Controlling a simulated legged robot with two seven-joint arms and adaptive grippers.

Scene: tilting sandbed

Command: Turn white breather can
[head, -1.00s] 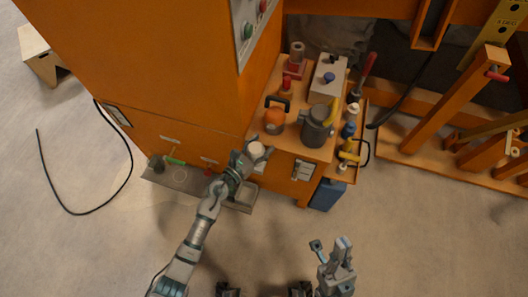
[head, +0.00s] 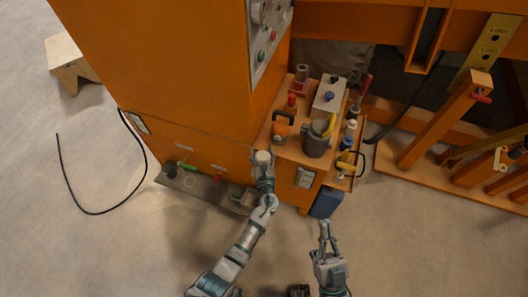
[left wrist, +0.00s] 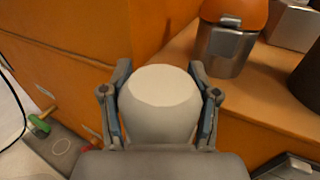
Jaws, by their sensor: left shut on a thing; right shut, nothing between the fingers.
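The white breather can (head: 262,157) is at the front left edge of the orange bench top, by the tall orange cabinet. In the left wrist view the can (left wrist: 160,98) sits between the two fingers, its pale round top facing the camera. My left gripper (head: 263,168) is shut on it, with a finger on each side. The can's lower part and what it is fixed to are hidden. My right gripper (head: 326,232) is shut and empty, over the floor in front of the bench.
An orange-topped container (head: 280,131), a grey can (head: 316,140) and a grey box (head: 329,96) stand on the bench. A side shelf holds several tools and bottles. A blue jerrycan (head: 327,200) stands on the floor beside it.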

